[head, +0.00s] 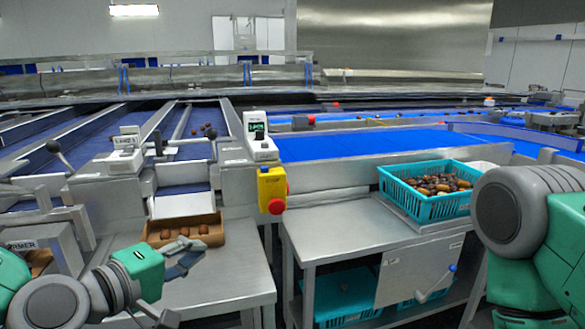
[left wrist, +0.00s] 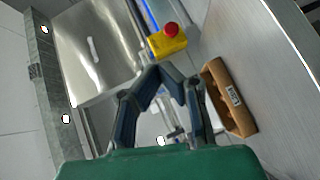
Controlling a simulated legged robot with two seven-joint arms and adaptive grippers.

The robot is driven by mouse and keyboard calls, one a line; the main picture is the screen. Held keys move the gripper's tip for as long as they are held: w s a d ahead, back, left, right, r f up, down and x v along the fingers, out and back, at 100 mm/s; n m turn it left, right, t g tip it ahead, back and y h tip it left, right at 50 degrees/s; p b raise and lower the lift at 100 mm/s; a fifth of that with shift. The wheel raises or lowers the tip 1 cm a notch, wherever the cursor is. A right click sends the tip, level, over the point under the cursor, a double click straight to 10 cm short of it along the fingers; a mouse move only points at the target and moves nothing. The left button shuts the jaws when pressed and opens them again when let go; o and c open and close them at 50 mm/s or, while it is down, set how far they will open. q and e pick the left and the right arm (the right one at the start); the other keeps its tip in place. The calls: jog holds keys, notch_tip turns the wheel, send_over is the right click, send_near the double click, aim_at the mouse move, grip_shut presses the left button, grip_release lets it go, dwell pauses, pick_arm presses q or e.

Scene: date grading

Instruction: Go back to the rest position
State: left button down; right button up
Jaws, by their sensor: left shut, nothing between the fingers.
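My left gripper (head: 186,258) is shut and empty, held low at the left front of the head view, beside the near edge of a brown cardboard box. In the left wrist view its dark fingers (left wrist: 160,72) come together with nothing between them. The cardboard box (head: 215,219) holds several brown dates and sits on the steel table at the left; it also shows tilted in the left wrist view (left wrist: 222,80). My right arm comes in at the right edge of the head view, but its gripper is out of the picture.
A turquoise crate (head: 408,201) of dates stands on the right steel table (head: 330,238). A yellow box with a red button (head: 272,190) is mounted between the tables. A blue conveyor (head: 330,144) runs behind. The left table's front (head: 225,285) is bare.

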pick_arm(q)
jog(key=s+f+m+g+y, duration=0.1)
jog(key=s+f+m+g, duration=0.3)
jog(key=f, duration=0.7)
jog(key=s+f+m+g+y, duration=0.1)
jog(key=s+f+g+y, duration=0.15)
jog(key=s+f, duration=0.65)
jog(key=s+a+f+m+g+y, duration=0.4)
jog(key=s+a+f, duration=0.8)
jog(key=s+f, duration=0.3)
jog(key=shift+s+m+g, duration=0.45)
jog(key=shift+m+g, duration=0.35)
jog(key=shift+g, duration=0.45)
jog(key=shift+w+d+f, duration=0.1)
jog(key=shift+w, duration=0.05)
